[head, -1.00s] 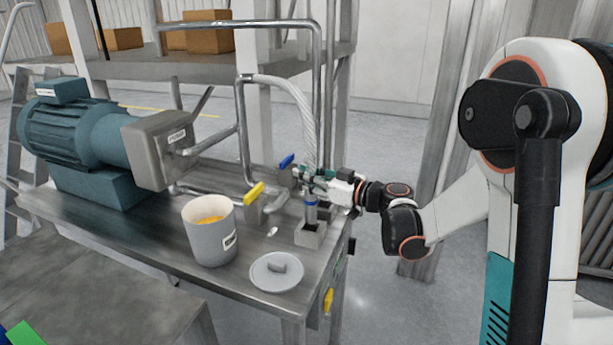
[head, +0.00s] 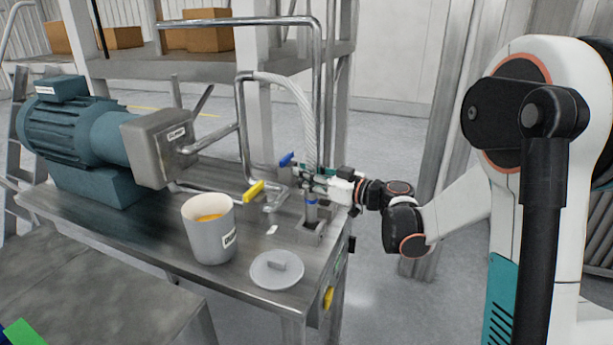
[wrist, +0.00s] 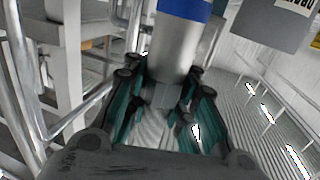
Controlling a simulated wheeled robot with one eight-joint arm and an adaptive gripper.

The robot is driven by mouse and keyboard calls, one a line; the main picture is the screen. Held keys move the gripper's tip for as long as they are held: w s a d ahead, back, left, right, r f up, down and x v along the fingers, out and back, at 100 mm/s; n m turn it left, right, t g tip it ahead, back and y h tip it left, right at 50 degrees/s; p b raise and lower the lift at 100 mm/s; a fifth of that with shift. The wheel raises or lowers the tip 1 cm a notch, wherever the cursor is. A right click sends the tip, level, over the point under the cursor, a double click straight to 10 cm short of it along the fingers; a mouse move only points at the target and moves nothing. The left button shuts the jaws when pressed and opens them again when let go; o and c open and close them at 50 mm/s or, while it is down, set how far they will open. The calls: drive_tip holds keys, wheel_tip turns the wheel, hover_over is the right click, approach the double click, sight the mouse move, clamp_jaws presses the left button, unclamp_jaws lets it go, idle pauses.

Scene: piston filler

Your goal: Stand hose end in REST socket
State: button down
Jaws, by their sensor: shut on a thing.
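The white ribbed hose (head: 308,125) comes down from the bent pipe to my gripper (head: 327,183). The hose end (head: 311,213) is a metal cylinder with a blue band and points down, roughly upright. It also shows in the wrist view (wrist: 178,50). My gripper's teal fingers (wrist: 165,105) are shut around the hose just behind the metal end. A small metal socket block (head: 308,236) stands on the table under the hose end. I cannot tell whether the tip is inside its opening or just above it. No REST label is readable.
A yellow-handled valve (head: 254,191) and a blue-handled valve (head: 287,159) stand close left of the hose. A grey bucket with orange contents (head: 209,240) and a round lid (head: 277,270) are on the steel table (head: 160,240). The motor (head: 75,135) is at the left.

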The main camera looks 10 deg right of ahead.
sight(307, 192)
drive_tip(key=shift+f+b, duration=1.05)
drive_tip(key=shift+f, duration=0.3)
drive_tip(key=shift+f+b, duration=0.25)
drive_tip(key=shift+b, duration=0.15)
drive_tip(key=shift+f, duration=0.15)
drive_tip(key=shift+f+b, duration=0.9)
drive_tip(key=shift+f, duration=0.05)
drive_tip(key=c, duration=1.2)
unclamp_jaws()
